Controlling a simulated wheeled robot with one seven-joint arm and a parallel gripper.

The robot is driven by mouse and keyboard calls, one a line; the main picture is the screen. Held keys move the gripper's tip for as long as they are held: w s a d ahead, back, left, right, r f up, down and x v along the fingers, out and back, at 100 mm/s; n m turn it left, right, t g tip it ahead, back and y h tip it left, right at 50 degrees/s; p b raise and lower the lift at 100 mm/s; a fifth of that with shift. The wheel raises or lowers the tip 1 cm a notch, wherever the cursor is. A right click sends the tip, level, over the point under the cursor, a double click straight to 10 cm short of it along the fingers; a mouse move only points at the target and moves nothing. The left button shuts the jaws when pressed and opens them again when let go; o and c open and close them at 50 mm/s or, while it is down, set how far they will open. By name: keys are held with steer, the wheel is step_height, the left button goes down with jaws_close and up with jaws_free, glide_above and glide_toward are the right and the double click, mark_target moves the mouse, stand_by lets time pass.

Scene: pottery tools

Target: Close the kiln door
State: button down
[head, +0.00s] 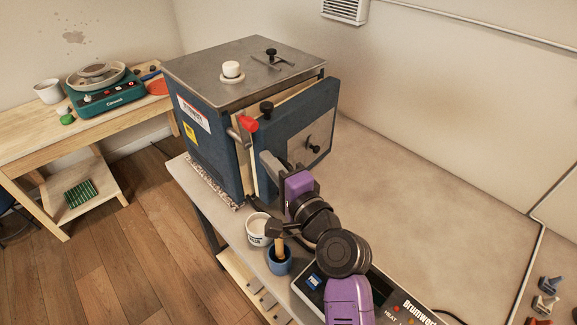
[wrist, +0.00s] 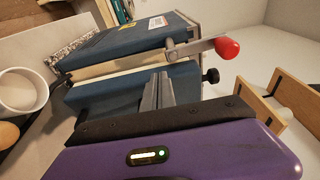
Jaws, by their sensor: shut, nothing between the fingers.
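The blue kiln (head: 212,140) has a grey metal top and stands on the bench. Its blue door (head: 300,135) is ajar, with a cream-edged gap between door and body. A lever with a red knob (head: 248,123) sticks out beside the gap; the knob also shows in the wrist view (wrist: 228,48). My gripper (head: 268,162) is at the front of the door, near its left edge. In the wrist view the fingers (wrist: 158,92) are together and empty, in front of the blue door (wrist: 120,90). I cannot tell whether they touch it.
A white tub (head: 258,230) and a blue cup (head: 279,262) with a wooden-handled tool stand below my gripper. A control box (head: 312,285) lies near my arm. A side table with a green device (head: 105,92) stands left.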

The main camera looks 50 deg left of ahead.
steer(key=shift+s+a, duration=0.1)
steer(key=shift+a, duration=0.35)
steer(key=shift+d, duration=0.15)
